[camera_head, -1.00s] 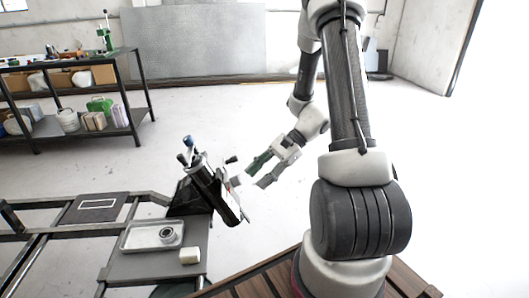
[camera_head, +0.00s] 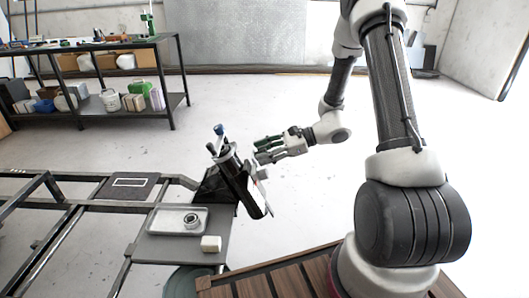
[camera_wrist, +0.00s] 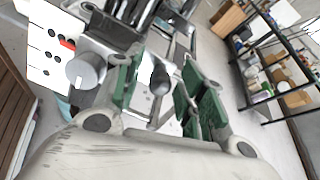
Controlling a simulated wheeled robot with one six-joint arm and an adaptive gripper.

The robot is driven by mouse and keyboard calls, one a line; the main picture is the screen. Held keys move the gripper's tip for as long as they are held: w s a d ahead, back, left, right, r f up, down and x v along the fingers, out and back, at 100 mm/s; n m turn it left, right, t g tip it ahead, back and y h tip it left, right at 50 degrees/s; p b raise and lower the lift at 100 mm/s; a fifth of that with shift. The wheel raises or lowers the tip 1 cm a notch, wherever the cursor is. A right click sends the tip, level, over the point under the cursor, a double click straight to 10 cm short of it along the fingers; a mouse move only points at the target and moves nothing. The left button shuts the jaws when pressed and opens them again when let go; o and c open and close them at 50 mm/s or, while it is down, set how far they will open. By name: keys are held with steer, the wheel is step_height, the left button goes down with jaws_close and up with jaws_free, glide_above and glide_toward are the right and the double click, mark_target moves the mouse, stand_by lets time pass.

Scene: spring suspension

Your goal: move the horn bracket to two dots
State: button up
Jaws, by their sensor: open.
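A grey round knob (camera_wrist: 84,70) sticks out beside the panel. I cannot tell which part is the horn bracket. My gripper (camera_head: 262,151) is open at the device's upper right. In the wrist view, a black ball-ended lever (camera_wrist: 160,80) shows between the green-padded fingers of my gripper (camera_wrist: 165,90); contact is unclear.
A dark plate with a white outline (camera_head: 130,182) lies behind. A shelf rack (camera_head: 172,85) stands at the back left. Floor beyond is clear.

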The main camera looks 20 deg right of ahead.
jaws_close()
steer(key=shift+s+d+f, duration=0.1)
steer(key=shift+d+f, duration=0.2)
steer(key=shift+f, duration=0.45)
steer(key=shift+s+d+f, duration=0.1)
steer(key=shift+d+f, duration=0.15)
steer(key=shift+f, duration=0.45)
jaws_free()
steer(key=shift+r, duration=0.1)
steer(key=v, duration=1.2)
